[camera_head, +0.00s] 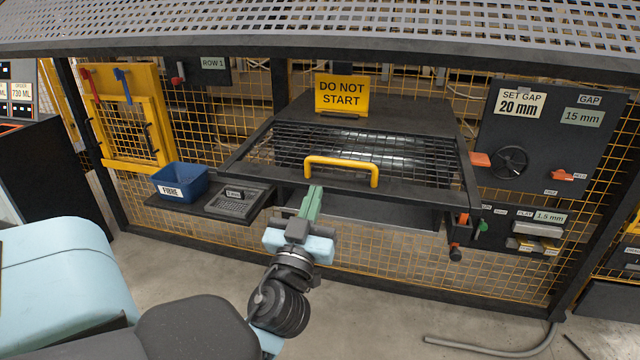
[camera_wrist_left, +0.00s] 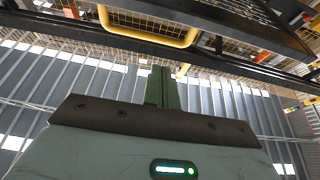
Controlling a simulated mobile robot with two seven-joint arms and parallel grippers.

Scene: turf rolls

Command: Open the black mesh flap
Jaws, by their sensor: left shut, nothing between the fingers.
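The black mesh flap (camera_head: 250,160) lies closed-looking and sloping across the machine opening, with shiny rollers visible behind its mesh. A yellow handle (camera_head: 341,162) is fixed on its front bar; the handle also shows at the top of the left wrist view (camera_wrist_left: 150,33). My left gripper (camera_head: 316,190) has green fingers pressed together with nothing between them. Its tips are just below and left of the handle, close to the flap's front bar. I cannot tell whether they touch the bar. The left wrist view shows the shut fingers (camera_wrist_left: 162,72) below the bar. My right gripper is not in view.
A yellow DO NOT START sign (camera_head: 341,96) stands behind the flap. A blue FIBRE bin (camera_head: 181,182) and a dark tray (camera_head: 238,203) sit on the left shelf. A gap panel with a handwheel (camera_head: 509,162) is right. An orange-topped latch (camera_head: 461,222) hangs by the flap's right corner.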

